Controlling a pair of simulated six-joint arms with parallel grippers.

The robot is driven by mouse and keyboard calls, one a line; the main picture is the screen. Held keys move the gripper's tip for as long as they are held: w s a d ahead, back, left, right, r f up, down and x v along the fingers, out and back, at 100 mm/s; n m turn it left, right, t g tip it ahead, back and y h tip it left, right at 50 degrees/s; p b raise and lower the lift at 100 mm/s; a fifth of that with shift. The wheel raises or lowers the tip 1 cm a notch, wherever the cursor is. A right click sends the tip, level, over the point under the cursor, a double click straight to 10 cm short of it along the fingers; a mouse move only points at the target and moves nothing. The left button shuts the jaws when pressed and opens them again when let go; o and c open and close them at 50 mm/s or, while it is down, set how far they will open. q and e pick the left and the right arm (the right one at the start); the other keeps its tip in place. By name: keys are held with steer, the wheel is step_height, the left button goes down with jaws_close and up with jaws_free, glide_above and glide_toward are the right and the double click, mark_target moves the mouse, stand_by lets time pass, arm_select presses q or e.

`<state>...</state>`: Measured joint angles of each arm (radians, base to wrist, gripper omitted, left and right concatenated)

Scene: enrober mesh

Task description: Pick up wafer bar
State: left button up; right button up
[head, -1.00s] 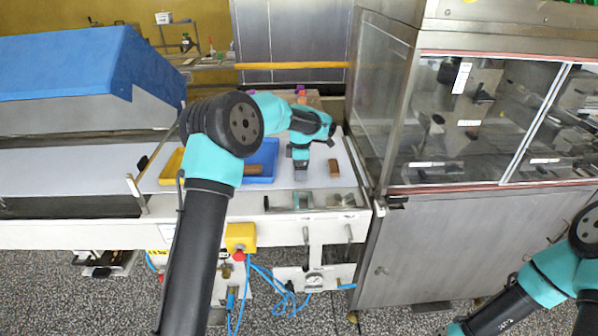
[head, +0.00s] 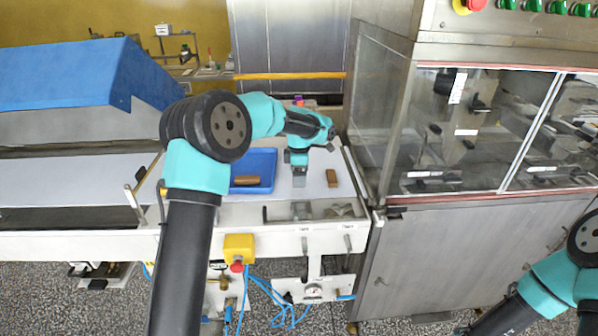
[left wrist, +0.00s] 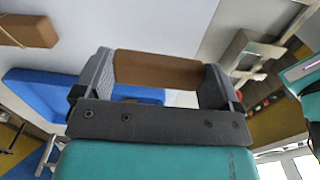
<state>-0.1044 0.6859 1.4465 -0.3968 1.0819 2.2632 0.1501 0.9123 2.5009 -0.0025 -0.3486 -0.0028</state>
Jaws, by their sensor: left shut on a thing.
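My left gripper (head: 299,178) points down over the white work surface, between a blue tray and a loose brown bar. In the left wrist view, the left gripper (left wrist: 160,85) is shut on a brown wafer bar (left wrist: 157,68), which spans between its two fingers. The held bar is hidden by the fingers in the head view. A second brown wafer bar (head: 332,178) lies on the white surface just right of the gripper. Another brown bar (head: 247,181) lies in the blue tray. My right gripper is out of view; only part of its arm shows.
The blue tray (head: 262,160) is left of the gripper, partly behind my left arm. A steel cabinet with glass panes (head: 395,110) borders the surface on the right. A blue cover (head: 70,75) stands at the left. Levers and a yellow box (head: 239,246) are along the front.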

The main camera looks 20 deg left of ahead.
arm_select(q)
steer(key=s+d, duration=0.1)
steer(key=s, duration=0.3)
steer(key=s+d+r, duration=0.1)
steer(key=s+d, duration=0.1)
steer(key=s, duration=0.2)
steer(key=s+d, duration=0.1)
steer(key=s, duration=0.3)
steer(key=shift+s+d+r, duration=0.15)
steer(key=shift+d, duration=0.25)
steer(key=shift+a, duration=0.1)
